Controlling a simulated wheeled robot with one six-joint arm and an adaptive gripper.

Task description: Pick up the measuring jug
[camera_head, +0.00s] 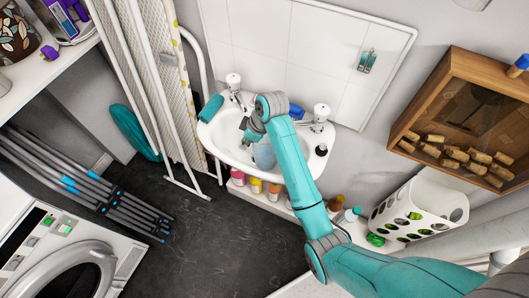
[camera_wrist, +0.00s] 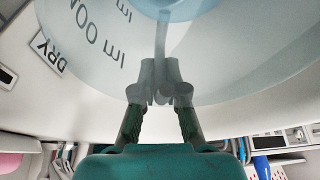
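The measuring jug (camera_head: 264,156) is a translucent pale blue vessel in the white sink (camera_head: 216,134) in the head view. My arm partly covers it. In the wrist view the jug (camera_wrist: 235,55) fills the upper part, close up, with dark "ml" markings on its wall. My gripper (camera_head: 247,133) is at the jug's upper left in the head view. In the wrist view the gripper (camera_wrist: 160,92) has its fingertips close together at a narrow upright strip of the jug, perhaps its handle. The fingertips look pale, as if seen through the jug. Whether they grip the strip cannot be told.
Bottles (camera_head: 255,186) stand below. A wooden crate of corks (camera_head: 452,165) hangs right. Dark floor (camera_head: 210,250) is clear.

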